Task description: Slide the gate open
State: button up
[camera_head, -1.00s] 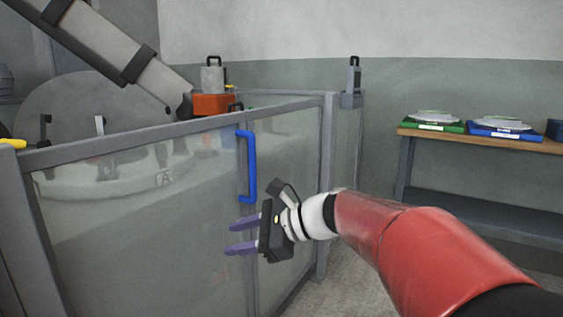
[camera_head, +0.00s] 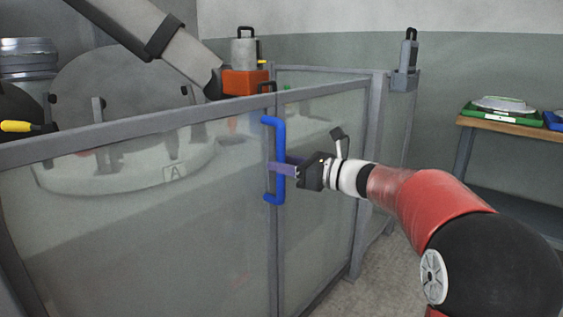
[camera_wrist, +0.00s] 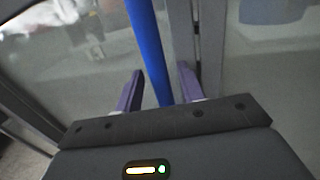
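The gate is a clear panel (camera_head: 130,235) in a grey frame, with a blue upright handle (camera_head: 280,150) near the grey upright where two panes meet. No open gap shows there. My gripper (camera_head: 282,168) is at the middle of the handle, coming from the right. In the wrist view the blue handle (camera_wrist: 149,50) passes between my two purple fingers (camera_wrist: 158,85). Space shows on both sides of the bar, so the gripper is open around it. Whether the palm touches the bar cannot be told.
Behind the panels is a large round mould marked A (camera_head: 130,165). An orange block with a grey weight (camera_head: 244,80) sits by the top rail. A grey latch box (camera_head: 404,80) tops the right corner post. A wooden-topped table (camera_head: 515,127) stands far right; floor shows between.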

jog(key=shift+w+a, duration=0.25)
jog(key=shift+a, duration=0.25)
grip_shut()
jog(key=shift+s, duration=0.1)
